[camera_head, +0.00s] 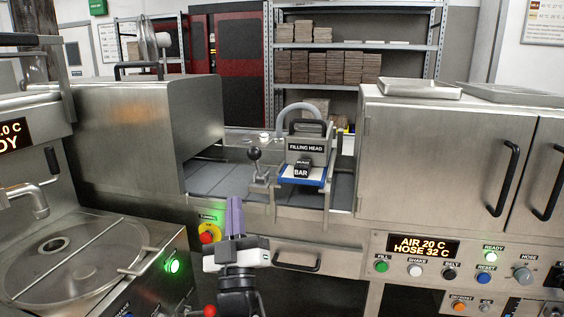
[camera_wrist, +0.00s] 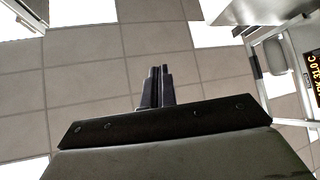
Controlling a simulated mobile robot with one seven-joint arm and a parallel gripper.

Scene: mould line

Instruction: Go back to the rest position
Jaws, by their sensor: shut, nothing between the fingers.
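My gripper (camera_head: 234,216) stands upright at the lower middle of the head view, in front of the mould line and apart from it. Its two purple-grey fingers are closed together with nothing between them. In the wrist view my gripper (camera_wrist: 157,84) shows its shut fingers over a tiled floor (camera_wrist: 90,60). No rest mark or stand shows in either view.
A filling head (camera_head: 305,147) stands on the line behind my gripper. A red emergency button (camera_head: 208,234) is close on its left. A round steel basin (camera_head: 60,262) is at left, a control panel (camera_head: 470,262) and steel cabinet (camera_head: 430,160) at right.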

